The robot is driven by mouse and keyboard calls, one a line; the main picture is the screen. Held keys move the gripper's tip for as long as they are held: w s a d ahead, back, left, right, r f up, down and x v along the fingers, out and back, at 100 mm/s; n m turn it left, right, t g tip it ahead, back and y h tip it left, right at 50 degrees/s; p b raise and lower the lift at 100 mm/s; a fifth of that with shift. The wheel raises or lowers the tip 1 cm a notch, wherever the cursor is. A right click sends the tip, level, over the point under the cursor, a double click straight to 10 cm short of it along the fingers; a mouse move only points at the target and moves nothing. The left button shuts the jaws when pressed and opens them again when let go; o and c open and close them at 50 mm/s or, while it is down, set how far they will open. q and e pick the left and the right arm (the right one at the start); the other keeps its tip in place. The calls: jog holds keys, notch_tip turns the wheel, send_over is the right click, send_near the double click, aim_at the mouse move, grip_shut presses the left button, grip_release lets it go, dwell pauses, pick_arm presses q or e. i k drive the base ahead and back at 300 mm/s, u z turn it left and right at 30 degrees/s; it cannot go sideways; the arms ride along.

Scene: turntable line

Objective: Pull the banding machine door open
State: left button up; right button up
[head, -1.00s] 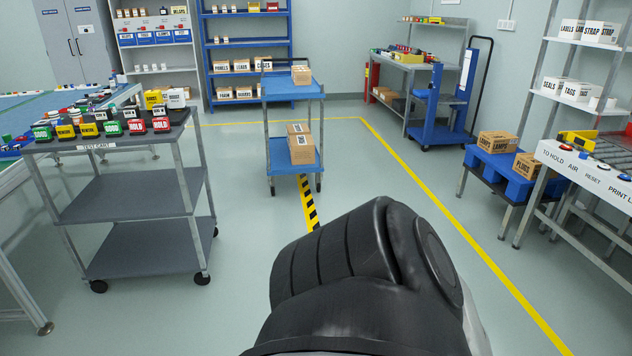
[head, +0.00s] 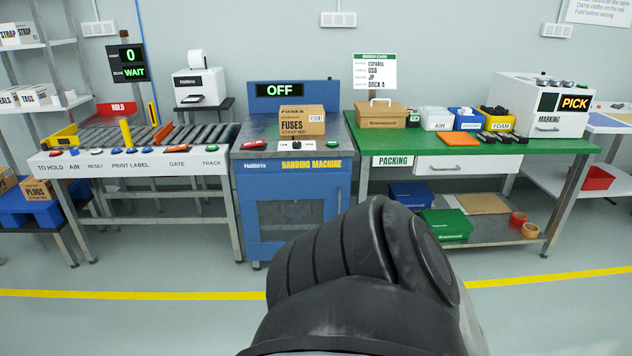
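The blue banding machine (head: 256,172) stands against the back wall in the middle of the head view. Its display (head: 280,90) reads OFF. Its door (head: 290,215), with a dark window, is on the lower front and looks shut. My own dark arm part hides the door's lower right. A cardboard box marked FUSES (head: 302,122) sits on the machine's top. Neither gripper shows in the head view.
A roller conveyor (head: 165,134) with a labelled button panel (head: 130,165) stands to the left. A green packing bench (head: 470,146) stands to the right. A yellow floor line (head: 150,295) crosses the clear floor in front.

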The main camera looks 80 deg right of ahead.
aim_at(333, 187)
jog(key=z, duration=2.4)
jog(key=i, duration=2.3)
jog(key=u, duration=0.25)
